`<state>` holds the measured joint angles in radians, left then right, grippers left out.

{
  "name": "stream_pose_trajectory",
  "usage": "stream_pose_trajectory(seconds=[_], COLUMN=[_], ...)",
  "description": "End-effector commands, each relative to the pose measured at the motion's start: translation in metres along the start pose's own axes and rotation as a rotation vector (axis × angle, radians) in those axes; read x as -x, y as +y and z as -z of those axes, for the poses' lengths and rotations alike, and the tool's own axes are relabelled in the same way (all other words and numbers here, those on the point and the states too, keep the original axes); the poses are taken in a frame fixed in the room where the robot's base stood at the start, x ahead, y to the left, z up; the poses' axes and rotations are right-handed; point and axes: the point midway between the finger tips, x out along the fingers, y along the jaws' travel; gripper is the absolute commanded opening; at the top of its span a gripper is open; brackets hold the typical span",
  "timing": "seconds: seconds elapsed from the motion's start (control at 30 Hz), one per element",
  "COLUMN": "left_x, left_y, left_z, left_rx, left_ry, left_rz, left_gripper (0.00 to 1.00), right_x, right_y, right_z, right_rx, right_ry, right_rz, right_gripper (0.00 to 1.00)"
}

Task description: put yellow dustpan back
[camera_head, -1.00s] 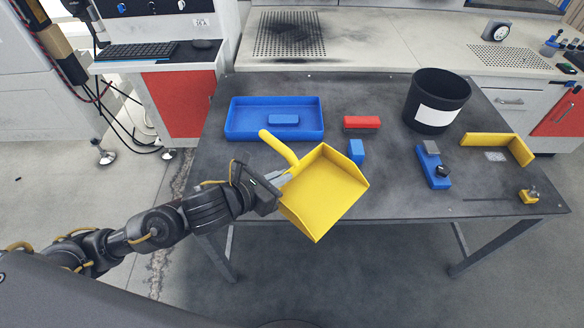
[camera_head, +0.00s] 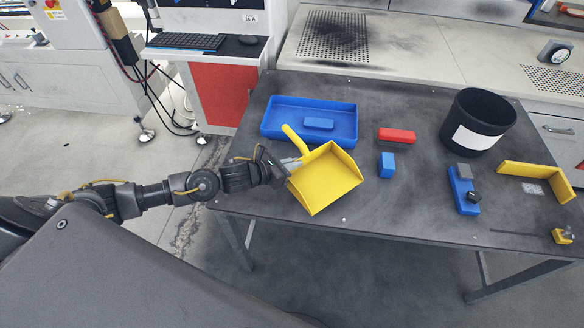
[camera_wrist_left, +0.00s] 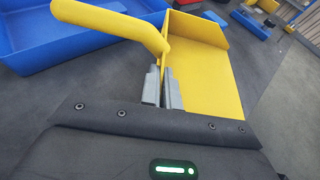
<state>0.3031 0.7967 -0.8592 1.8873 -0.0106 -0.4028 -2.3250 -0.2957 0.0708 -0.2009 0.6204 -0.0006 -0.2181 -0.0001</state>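The yellow dustpan (camera_head: 326,180) is at the table's front left, with its handle toward the blue tray and its open side toward the front right. My left gripper (camera_head: 289,164) is shut on the dustpan's rear edge beside the base of the handle. The left wrist view shows both grey fingers (camera_wrist_left: 163,88) with the thin yellow wall between them, and the dustpan (camera_wrist_left: 200,65) beyond. I cannot tell whether the dustpan touches the table. My right gripper is not in view.
A blue tray (camera_head: 267,132) holding a blue block (camera_head: 319,124) is just behind the dustpan. A red block (camera_head: 397,135), a small blue block (camera_head: 387,165), a blue fixture (camera_head: 462,190), a black bin (camera_head: 480,112) and a yellow angle piece (camera_head: 535,172) stand to the right. Front centre is clear.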

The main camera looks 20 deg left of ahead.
Motion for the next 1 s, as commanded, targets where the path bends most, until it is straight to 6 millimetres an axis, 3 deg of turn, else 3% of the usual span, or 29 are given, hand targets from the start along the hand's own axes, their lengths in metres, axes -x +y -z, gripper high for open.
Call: stream_pose_trajectory(seconds=[0.27, 0.53, 0.93, 1.0], left_x=[-0.006, -0.018, -0.021, -0.02], left_y=[0.007, 0.009, 0.009, 0.009], left_z=[0.006, 0.034, 0.041, 0.04], left_rx=[0.0, 0.002, 0.0, -0.001], left_ry=[-0.002, -0.002, -0.002, -0.001], left_rz=[0.001, 0.002, 0.001, 0.001], left_gripper=[0.0, 0.0, 0.0, 0.13], right_x=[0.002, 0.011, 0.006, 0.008], right_y=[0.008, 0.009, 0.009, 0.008], right_z=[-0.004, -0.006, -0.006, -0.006], right_rx=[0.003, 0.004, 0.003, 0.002], right_ry=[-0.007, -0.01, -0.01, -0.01], right_rz=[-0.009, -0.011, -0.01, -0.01], right_gripper=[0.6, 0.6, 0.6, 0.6])
